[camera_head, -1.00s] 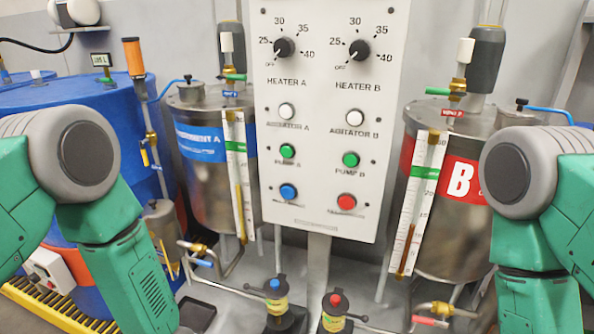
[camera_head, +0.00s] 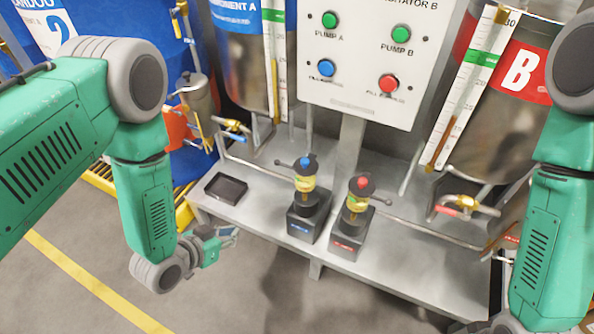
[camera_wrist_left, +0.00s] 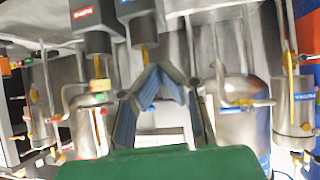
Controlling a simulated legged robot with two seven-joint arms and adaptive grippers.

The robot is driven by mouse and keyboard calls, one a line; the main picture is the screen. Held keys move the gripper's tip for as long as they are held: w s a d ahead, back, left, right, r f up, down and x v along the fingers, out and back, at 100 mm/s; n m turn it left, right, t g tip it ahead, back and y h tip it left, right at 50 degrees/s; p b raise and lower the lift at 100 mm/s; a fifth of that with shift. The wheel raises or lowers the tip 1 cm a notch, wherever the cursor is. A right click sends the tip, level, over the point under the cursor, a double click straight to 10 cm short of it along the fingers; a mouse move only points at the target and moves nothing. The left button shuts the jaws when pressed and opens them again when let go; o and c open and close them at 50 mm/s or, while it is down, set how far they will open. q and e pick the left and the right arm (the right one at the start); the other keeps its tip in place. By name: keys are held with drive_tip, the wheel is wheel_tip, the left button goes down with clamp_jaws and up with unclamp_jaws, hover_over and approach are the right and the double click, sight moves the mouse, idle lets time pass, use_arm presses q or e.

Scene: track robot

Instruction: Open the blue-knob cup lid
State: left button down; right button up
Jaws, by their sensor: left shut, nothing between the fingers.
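The blue-knob cup (camera_head: 304,184) stands upright in a black base on the grey metal bench in the head view. Its dark lid (camera_head: 306,170) with a side handle and blue knob sits on top. My left gripper (camera_head: 232,237) is to the left of the cup, near the bench's front edge, apart from it. In the left wrist view the fingers (camera_wrist_left: 168,70) converge with nothing between them. That view is upside down; the blue-labelled base (camera_wrist_left: 140,15) is at the top and the fingers partly hide the cup. My right gripper is out of view.
A red-knob cup (camera_head: 356,202) stands close to the right of the blue one. A black tray (camera_head: 226,188) lies on the bench at left. The control panel (camera_head: 355,75) hangs behind, with tanks and valves (camera_head: 466,204) on both sides. Floor in front is clear.

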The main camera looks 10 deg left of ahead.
use_arm(q)
drive_tip(key=w+d+m+t+h+b, duration=0.1)
drive_tip(key=w+d+t+h, duration=0.1)
drive_tip(key=w+t+h, duration=0.15)
drive_tip(key=m+t+h+b, duration=0.2)
drive_tip(key=m+h, duration=0.1)
drive_tip(key=h, duration=0.2)
approach(302, 164)
drive_tip(key=b+x, duration=0.4)
drive_tip(key=x, duration=0.4)
drive_tip(key=shift+y, duration=0.25)
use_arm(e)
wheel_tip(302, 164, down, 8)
use_arm(q)
drive_tip(key=shift+r, duration=0.1)
